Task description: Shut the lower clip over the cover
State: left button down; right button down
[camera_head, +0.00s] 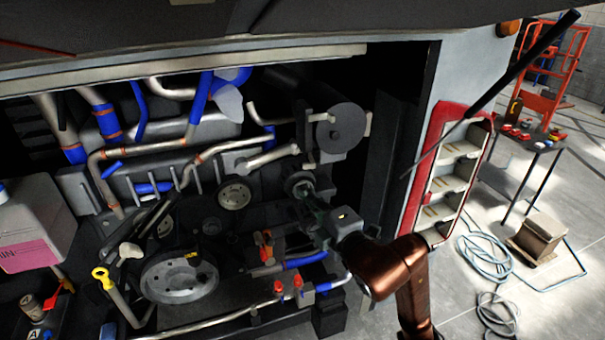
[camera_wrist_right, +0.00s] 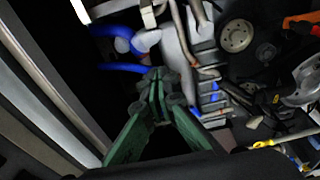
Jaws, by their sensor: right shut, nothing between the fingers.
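A dark grey round cover (camera_head: 343,128) closes the end of a cylinder at the upper right of the engine bay. Small pale pieces stand at its left and right edges. I cannot make out which piece is the lower clip, or whether it is open or shut. My right gripper (camera_head: 303,194) is below and left of the cover, in front of a dark round part. Its green fingers are together with nothing between them; they also show closed in the right wrist view (camera_wrist_right: 157,77). The cover is not clearly seen in the wrist view. My left gripper is not in view.
Pipes and blue hoses (camera_head: 200,100) crowd the bay's upper left. A large pulley (camera_head: 180,277) and red-handled valves (camera_head: 290,290) lie low. A thin dark strut (camera_head: 490,95) slants at the right, before a red-framed open locker (camera_head: 445,180). A white canister (camera_head: 32,225) stands left.

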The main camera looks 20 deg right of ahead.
jog(key=w+d+p, duration=0.2)
jog(key=w+p, duration=0.1)
jog(key=w, duration=0.6)
jog(key=shift+w, duration=0.2)
jog(key=shift+s, duration=0.1)
